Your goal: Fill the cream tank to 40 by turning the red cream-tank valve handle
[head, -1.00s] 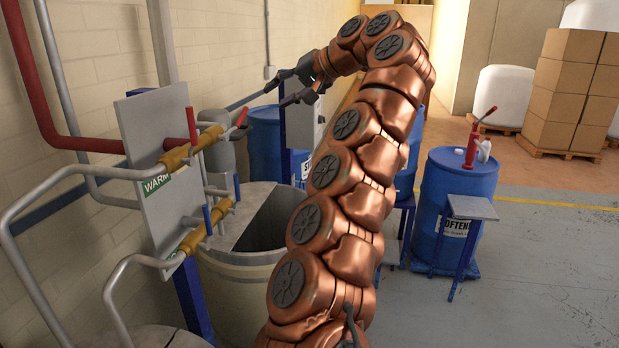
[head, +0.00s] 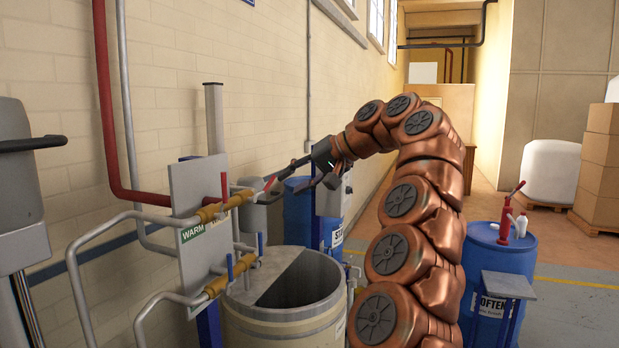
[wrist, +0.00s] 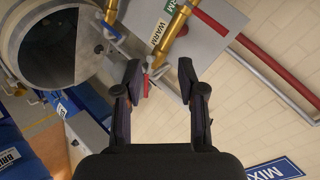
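The cream-coloured round tank (head: 285,325), half covered by a grey lid, stands below the valve panel (head: 190,200). It also shows in the wrist view (wrist: 84,45). The upper brass valve pipe (head: 232,203) carries an upright red handle (head: 224,186) and a second red handle (head: 268,184) at its right end. My gripper (head: 289,179) is just right of that second handle. In the wrist view my gripper (wrist: 159,66) is open, with a red handle (wrist: 146,86) showing between its fingers, nearer the left one. I cannot tell whether they touch. No level reading is legible.
A lower brass valve pipe (head: 222,285) with blue handles (head: 230,268) sits under the red ones. Bent grey pipes and a red pipe (head: 104,110) run along the wall. Blue drums (head: 500,262) stand behind and right. A grey cabinet (head: 18,190) is at far left.

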